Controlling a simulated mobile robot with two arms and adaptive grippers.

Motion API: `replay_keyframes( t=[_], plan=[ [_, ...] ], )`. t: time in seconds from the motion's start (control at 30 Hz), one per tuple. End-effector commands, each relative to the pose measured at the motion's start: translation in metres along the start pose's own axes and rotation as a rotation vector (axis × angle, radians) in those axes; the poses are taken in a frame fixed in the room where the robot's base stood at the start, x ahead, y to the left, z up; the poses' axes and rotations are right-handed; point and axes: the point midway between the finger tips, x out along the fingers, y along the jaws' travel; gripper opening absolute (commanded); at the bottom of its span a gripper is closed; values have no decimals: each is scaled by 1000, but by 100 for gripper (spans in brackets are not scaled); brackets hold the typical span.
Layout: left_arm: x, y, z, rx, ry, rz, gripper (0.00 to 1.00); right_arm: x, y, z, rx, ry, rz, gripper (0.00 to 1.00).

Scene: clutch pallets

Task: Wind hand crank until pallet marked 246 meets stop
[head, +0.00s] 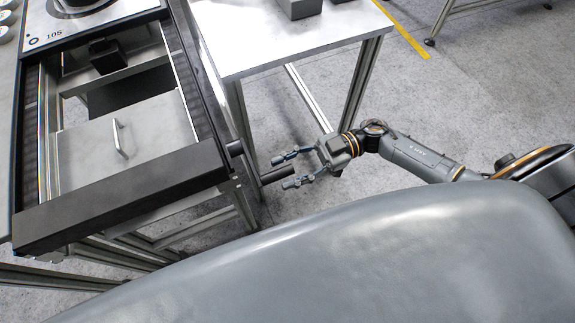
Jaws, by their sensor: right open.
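My right gripper (281,172) is open, its arm coming in from the right. A dark cylindrical bar that looks like the crank handle (270,177) lies between its two spread fingers in the picture; I cannot tell whether they touch it. A short dark hub (235,148) sticks out of the track's right side. A pallet marked 105 (75,28) sits at the top left, across the rails. A thick black bar (120,195) closes the near end of the track; I cannot tell whether it is the stop. No pallet marked 246 shows. My left gripper is not in view.
A grey panel with a metal handle (118,138) lies between the rails, with a dark block (106,55) beyond it. Floor beyond my right arm is clear, with a yellow line (405,35).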

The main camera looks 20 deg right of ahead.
Motion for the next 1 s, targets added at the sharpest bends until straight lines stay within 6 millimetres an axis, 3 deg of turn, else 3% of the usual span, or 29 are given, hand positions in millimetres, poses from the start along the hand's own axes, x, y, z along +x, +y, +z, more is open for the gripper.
replay_keyframes(
  t=[0.33, 0.53, 0.57, 1.0],
  plan=[
    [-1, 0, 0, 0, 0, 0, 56, 4, 0, 0, -1, -1, 0, 43],
    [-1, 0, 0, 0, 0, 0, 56, 4, 0, 0, 0, -1, 0, 2],
    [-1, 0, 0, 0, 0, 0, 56, 3, 0, 0, 0, -1, 0, 0],
    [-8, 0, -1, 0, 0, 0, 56, 3, 0, -4, 30, 0, 0, 0]
  ],
)
